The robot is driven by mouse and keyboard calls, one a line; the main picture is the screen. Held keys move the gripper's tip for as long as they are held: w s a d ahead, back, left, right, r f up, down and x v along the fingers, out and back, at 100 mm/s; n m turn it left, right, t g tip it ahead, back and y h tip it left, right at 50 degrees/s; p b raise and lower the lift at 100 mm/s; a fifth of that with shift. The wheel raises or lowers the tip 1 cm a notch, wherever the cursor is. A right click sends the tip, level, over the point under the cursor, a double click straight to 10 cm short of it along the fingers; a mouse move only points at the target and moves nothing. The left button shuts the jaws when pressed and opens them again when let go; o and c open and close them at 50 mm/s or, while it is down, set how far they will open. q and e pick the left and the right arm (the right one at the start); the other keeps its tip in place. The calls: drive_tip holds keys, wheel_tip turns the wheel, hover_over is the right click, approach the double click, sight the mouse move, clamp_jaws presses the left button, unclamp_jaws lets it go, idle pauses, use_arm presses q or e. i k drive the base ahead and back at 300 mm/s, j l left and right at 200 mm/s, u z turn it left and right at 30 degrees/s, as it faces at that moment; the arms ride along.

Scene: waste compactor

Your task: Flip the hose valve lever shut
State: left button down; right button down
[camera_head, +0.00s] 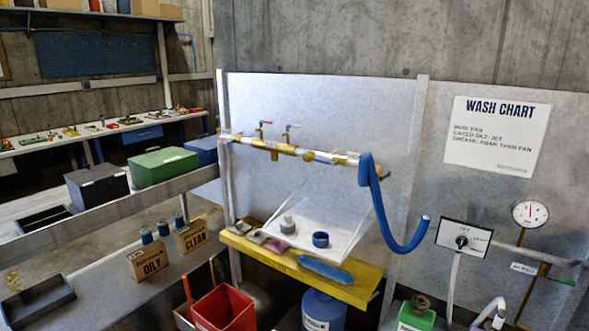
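A brass and white pipe (322,157) runs across the upper part of the grey panel. A small red-handled lever (265,123) stands up from its left part, and a grey-handled lever (291,127) stands beside it. A blue hose (377,195) loops over the pipe's right end and hangs down in a curve to a free end at the right. Which lever belongs to the hose is not clear, and the levers are too small to tell open from shut. Neither of my grippers is in view.
A switch box (463,238) and a gauge (530,213) are at the right.

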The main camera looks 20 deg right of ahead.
sight(320, 160)
drive_tip(key=i+j, duration=0.15)
drive_tip(key=i, duration=0.4)
drive_tip(key=i+j, duration=0.15)
drive_tip(key=i, duration=0.35)
